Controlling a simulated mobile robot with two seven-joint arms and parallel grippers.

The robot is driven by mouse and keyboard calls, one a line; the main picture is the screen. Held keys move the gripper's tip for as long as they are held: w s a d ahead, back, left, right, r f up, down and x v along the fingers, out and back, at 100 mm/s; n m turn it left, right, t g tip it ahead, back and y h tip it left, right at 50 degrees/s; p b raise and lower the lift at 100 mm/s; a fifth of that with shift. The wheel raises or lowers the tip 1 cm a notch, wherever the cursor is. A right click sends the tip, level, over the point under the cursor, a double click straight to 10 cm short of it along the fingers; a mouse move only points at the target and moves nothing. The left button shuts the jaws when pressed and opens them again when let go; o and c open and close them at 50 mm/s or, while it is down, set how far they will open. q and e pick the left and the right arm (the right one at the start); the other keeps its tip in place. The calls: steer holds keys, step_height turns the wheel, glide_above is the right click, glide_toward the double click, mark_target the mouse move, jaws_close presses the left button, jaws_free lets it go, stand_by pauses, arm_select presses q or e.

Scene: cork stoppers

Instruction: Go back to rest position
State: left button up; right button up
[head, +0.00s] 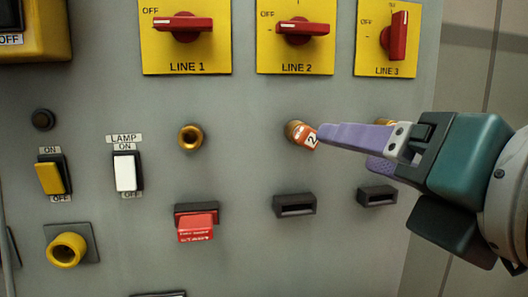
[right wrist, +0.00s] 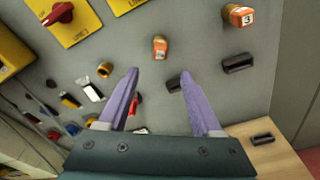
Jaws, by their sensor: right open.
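My right gripper (head: 346,150) reaches in from the right in the head view, in front of the grey panel. Its two purple fingers are spread and nothing is between them; they also show in the right wrist view (right wrist: 160,74). An orange stopper marked 2 (head: 304,136) sits in a brass socket at the near finger's tip in the head view. In the right wrist view this stopper (right wrist: 160,48) lies beyond the fingertips, apart from both. A second orange stopper, marked 3 (right wrist: 238,15), is at the upper right there. My left gripper is not in view.
The panel carries red rotary switches for LINE 1 (head: 183,25), LINE 2 (head: 302,28) and LINE 3 (head: 397,38). An open brass socket (head: 190,137), a red tag in a holder (head: 197,226) and black holders (head: 294,205) protrude below. A wooden surface (right wrist: 275,155) lies at lower right.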

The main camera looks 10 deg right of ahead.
stand_by(0.3)
steer(key=s+d+f+m+g+h, duration=0.1)
steer(key=s+d+f+m+g, duration=0.1)
steer(key=s+f+m+g, duration=0.75)
steer(key=s+d+f+m+g, duration=0.2)
steer(key=s+f+m+g, duration=0.2)
steer(key=s+f+m, duration=1.1)
steer(key=w+r+m+p, duration=0.2)
steer(key=r+p, duration=1.6)
steer(key=r, duration=0.1)
steer(key=w+r+m+p, duration=0.2)
steer(key=w+r+p, duration=0.1)
steer(key=r+p, duration=1.5)
steer(key=shift+d+r, duration=0.2)
steer(key=shift+r, duration=0.3)
steer(key=shift+w+m, duration=0.1)
steer(key=shift+m, duration=0.15)
